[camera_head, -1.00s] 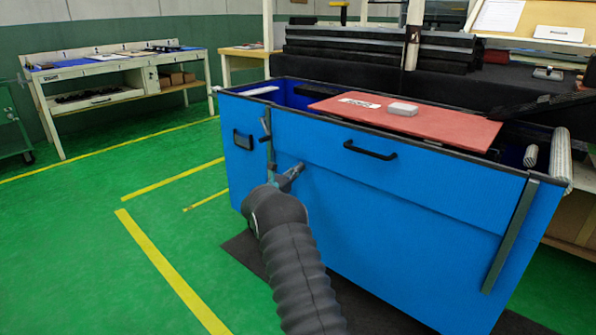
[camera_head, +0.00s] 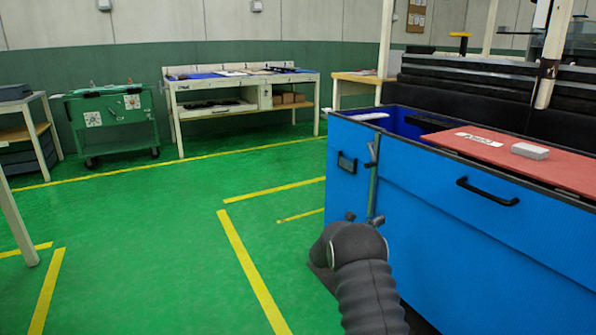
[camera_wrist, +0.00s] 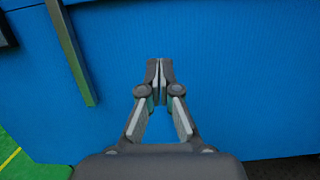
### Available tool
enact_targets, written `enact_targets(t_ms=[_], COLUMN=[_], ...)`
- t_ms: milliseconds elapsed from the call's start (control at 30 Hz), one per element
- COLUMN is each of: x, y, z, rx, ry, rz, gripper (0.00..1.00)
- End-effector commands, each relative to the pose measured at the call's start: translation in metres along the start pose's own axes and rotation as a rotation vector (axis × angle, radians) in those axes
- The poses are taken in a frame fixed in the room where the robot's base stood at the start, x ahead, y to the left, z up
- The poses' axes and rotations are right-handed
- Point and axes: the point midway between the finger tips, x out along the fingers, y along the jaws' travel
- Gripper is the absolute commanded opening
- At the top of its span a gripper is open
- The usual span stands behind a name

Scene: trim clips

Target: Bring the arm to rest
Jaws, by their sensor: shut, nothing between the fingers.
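My gripper (camera_wrist: 160,70) is shut and empty in the wrist view, its two fingertips together. It points at the plain side of a large blue box (camera_wrist: 235,75), and I cannot tell the gap between them. In the head view my dark ribbed arm reaches up from the bottom, in front of the left end of the blue box (camera_head: 450,230). Only small parts of the gripper show past the arm there, near the box's vertical grey strip (camera_head: 372,190).
A red board (camera_head: 480,147) with a small grey block (camera_head: 530,151) lies on the box. A black handle (camera_head: 487,192) juts from its side. A workbench (camera_head: 245,90) and a green cart (camera_head: 112,118) stand at the back left. The green floor (camera_head: 150,220) at left is clear.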

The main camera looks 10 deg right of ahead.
Motion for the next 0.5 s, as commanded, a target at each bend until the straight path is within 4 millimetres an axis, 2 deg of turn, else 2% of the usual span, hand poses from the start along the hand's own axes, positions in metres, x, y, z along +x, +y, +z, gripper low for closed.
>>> enact_targets(t_ms=[67, 233, 367, 500], x=[-0.002, -0.025, -0.047, -0.076], y=[-0.01, -0.058, -0.099, -0.143], z=[-0.019, -0.08, -0.092, -0.08], rx=[0.053, 0.128, 0.224, 0.366], ry=[0.073, 0.275, 0.415, 0.547], rz=[-0.035, -0.176, -0.326, -0.512], gripper=[0.0, 0.0, 0.0, 0.0])
